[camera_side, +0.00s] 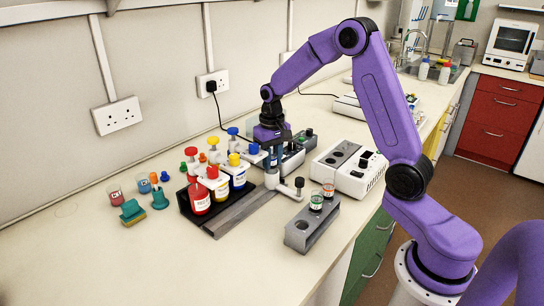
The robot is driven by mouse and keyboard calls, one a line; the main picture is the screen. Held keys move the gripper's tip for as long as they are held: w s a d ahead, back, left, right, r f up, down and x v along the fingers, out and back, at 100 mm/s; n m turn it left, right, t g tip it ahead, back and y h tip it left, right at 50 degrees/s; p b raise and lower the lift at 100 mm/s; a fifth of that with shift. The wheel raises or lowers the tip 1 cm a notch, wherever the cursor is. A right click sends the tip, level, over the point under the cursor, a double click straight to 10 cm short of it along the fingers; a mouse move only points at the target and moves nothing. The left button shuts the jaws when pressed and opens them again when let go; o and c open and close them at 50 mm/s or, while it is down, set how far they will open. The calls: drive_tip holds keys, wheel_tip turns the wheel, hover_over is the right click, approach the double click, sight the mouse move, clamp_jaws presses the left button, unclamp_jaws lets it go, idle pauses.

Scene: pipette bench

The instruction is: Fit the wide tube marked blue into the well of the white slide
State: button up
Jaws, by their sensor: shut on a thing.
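My gripper (273,148) points down over the middle of the bench, its jaws shut on a tube with blue on it (274,157). Only a small part of this tube shows below the purple hand. The white slide (271,182) sits on a grey rail just below the gripper, with a side arm and a black knob at its right. The tube's lower end is close to the top of the slide. I cannot tell whether it is in the well or just above or behind it.
A grey block (299,237) with green- and orange-marked tubes stands at the front right. A white device (357,181) is behind it. The front left bench is clear.

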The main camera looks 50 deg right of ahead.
drive_tip(key=o, duration=1)
drive_tip(key=shift+o, duration=0.2)
wheel_tip(320, 180, up, 17)
drive_tip(key=shift+r, duration=0.2)
drive_tip(key=s+a+f+n, duration=0.4)
drive_tip(key=s+a+n, duration=0.4)
drive_tip(key=s+a, duration=0.55)
drive_tip(key=s+f+n, duration=0.3)
drive_tip(key=s+n, duration=0.1)
drive_tip(key=s, duration=0.5)
drive_tip(key=s+f+n, duration=0.3)
drive_tip(key=s+f, duration=0.1)
drive_tip(key=s, duration=0.6)
drive_tip(key=shift+n, duration=0.4)
drive_tip(key=shift+d, duration=0.1)
